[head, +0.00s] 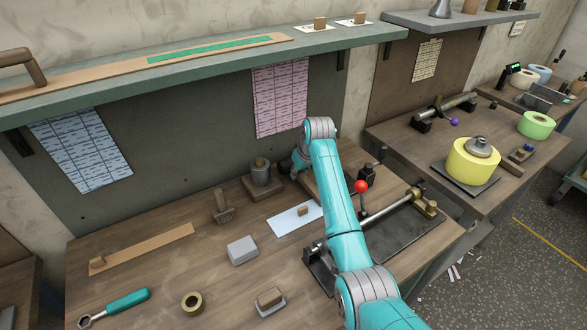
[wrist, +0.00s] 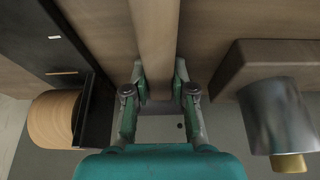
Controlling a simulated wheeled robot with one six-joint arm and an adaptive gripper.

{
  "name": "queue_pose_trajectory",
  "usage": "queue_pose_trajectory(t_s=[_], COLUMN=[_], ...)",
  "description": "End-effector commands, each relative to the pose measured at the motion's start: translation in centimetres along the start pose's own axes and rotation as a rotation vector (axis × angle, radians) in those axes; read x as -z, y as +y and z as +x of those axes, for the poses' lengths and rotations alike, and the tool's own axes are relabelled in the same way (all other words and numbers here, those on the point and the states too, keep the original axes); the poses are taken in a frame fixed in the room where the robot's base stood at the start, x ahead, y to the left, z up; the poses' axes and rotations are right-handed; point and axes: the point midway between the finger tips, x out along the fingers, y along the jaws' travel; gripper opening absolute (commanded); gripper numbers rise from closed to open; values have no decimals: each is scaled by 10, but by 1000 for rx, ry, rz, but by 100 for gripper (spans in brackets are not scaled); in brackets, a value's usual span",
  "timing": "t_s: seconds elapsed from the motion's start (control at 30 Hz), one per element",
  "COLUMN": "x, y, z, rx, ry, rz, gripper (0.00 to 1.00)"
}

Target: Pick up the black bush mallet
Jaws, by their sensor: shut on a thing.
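My gripper (wrist: 160,95) is shut on a long, smooth brown bar (wrist: 155,40), which runs from the top edge of the wrist view down between the two fingers. I take it for the handle of the black bush mallet; no black head shows. In the head view my gripper (head: 299,164) is at the back of the bench, mostly hidden by my teal arm. What it holds cannot be made out there.
A grey cylinder on a wooden base (head: 262,188) stands close left of my gripper; a metal cylinder (wrist: 280,115) shows in the wrist view. A clamp fixture with a red knob (head: 361,186) is right of my arm. A grey block (head: 242,250) lies front left.

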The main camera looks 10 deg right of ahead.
Motion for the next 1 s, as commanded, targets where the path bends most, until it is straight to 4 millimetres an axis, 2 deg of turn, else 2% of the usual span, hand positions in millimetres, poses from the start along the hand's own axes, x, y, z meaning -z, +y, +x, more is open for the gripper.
queue_pose_trajectory(t_s=[0.17,0.27,0.7,1.0], x=[2,6,34,44], y=[0,0,0,0], z=[-3,-11,-80,-105], rx=[-1,-1,-1,0], ry=[2,5,5,3], rz=[0,0,-1,-1], gripper=[0,0,0,0])
